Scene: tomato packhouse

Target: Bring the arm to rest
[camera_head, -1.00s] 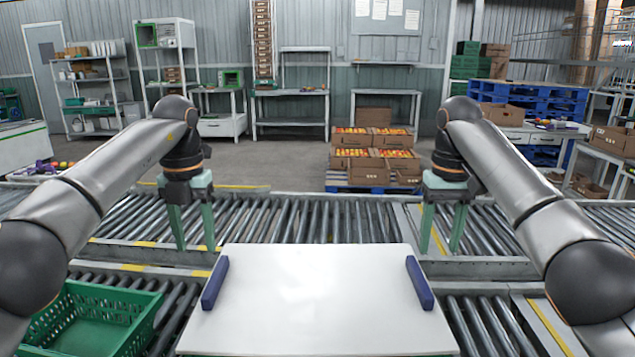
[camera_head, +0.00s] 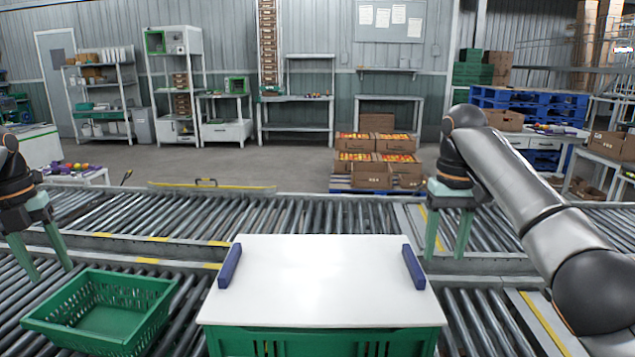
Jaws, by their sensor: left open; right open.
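My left gripper (camera_head: 45,262) is at the far left of the head view, its green fingers apart and pointing down over the rollers, left of the green basket. Nothing is between its fingers. My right gripper (camera_head: 449,248) hangs fingers down over the conveyor, just right of the white board's far corner. Its green fingers are apart and empty. My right arm reaches in from the right edge. Most of my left arm is outside the picture.
A white board (camera_head: 318,283) with two blue side bars lies on a green crate (camera_head: 325,342) in front. An empty green basket (camera_head: 104,312) stands on the rollers at left. Roller conveyors (camera_head: 290,214) cross the view. Boxes of tomatoes (camera_head: 376,165) stand behind on a blue pallet.

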